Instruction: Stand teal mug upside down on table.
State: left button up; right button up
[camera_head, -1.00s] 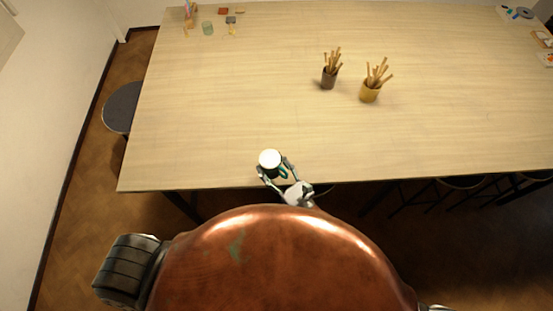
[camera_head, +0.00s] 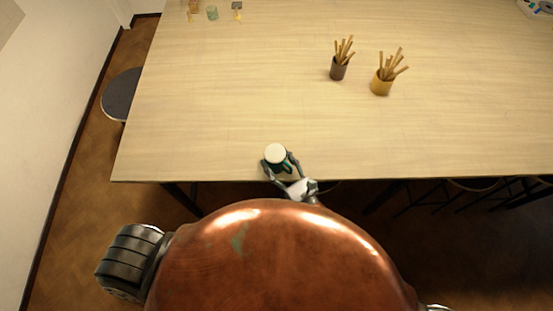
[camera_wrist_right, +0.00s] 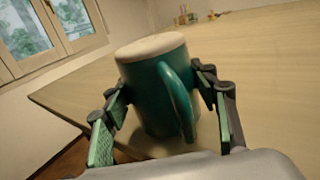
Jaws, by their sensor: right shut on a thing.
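The teal mug (camera_head: 275,154) is near the table's front edge, with a flat, pale, closed-looking end facing up. In the right wrist view the mug (camera_wrist_right: 150,95) looks about upright along its axis, and its teal handle faces my gripper. My right gripper (camera_head: 281,166) is shut on the mug, one finger on each side of its wall. The lower end of the mug is partly hidden, so I cannot tell whether it touches the table (camera_head: 220,110). My left gripper is not in view.
A green glass (camera_head: 212,13) and small items are at the far left. A stool (camera_head: 120,95) is beside the left edge. The table around the mug is clear.

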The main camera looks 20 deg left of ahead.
jog(key=shift+f, duration=0.15)
dwell(0.3)
jog(key=o, duration=1.2)
jog(key=shift+c, duration=0.2)
jog(key=shift+f, duration=0.1)
jog(key=shift+s+d, duration=0.1)
